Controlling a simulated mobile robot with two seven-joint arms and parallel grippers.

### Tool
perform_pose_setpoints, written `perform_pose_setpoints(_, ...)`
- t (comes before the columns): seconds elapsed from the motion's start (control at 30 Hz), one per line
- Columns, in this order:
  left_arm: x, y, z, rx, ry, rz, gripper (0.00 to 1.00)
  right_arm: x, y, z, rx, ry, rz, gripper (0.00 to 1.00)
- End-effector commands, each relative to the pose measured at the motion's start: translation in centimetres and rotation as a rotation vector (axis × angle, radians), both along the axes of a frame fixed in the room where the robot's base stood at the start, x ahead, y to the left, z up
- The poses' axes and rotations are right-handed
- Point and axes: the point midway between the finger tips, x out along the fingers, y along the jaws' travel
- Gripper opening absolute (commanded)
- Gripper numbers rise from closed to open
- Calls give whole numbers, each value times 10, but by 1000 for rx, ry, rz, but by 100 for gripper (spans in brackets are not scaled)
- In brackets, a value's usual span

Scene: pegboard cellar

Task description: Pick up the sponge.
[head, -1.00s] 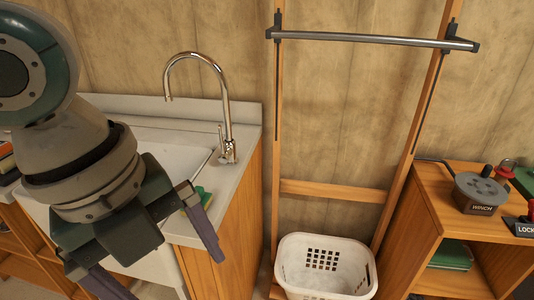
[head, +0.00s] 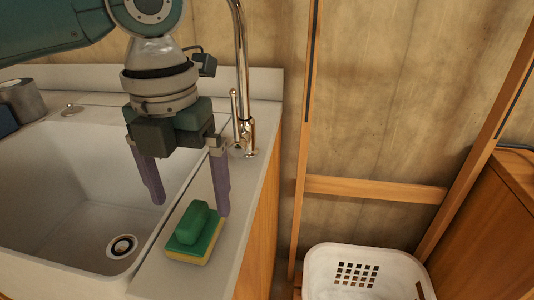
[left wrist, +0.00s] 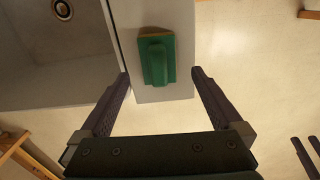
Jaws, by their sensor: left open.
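The sponge (head: 195,239) lies on the light counter strip at the right of the sink, near its front. It has a green top with a raised green grip and a yellow underside. It also shows in the left wrist view (left wrist: 156,60), beyond my fingertips and between their lines. My left gripper (head: 191,208) is open and empty, pointing down, above and a little behind the sponge in the head view. It also shows in the left wrist view (left wrist: 160,75). My right gripper cannot be identified in these frames.
The sink basin (head: 60,200) with its drain (head: 122,246) is left of the sponge. The chrome faucet (head: 242,100) stands behind, close to my left gripper. A white basket (head: 365,258) sits right of the counter, beyond its wooden side.

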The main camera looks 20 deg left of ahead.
Motion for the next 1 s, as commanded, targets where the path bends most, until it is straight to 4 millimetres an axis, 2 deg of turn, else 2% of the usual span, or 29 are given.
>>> perform_pose_setpoints(0.2,-3,1,-36,0,5,2,100,0,0,-3,1,-1,0,50)
perform_pose_setpoints(0.3,-3,1,-46,2,2,1,100,0,1,-4,3,-2,0,50)
perform_pose_setpoints(0.57,-2,2,-48,1,0,0,100,1,2,-3,8,-4,-4,50)
perform_pose_setpoints(1.0,-2,2,-48,1,0,1,50,2,3,-3,11,-5,-4,50)
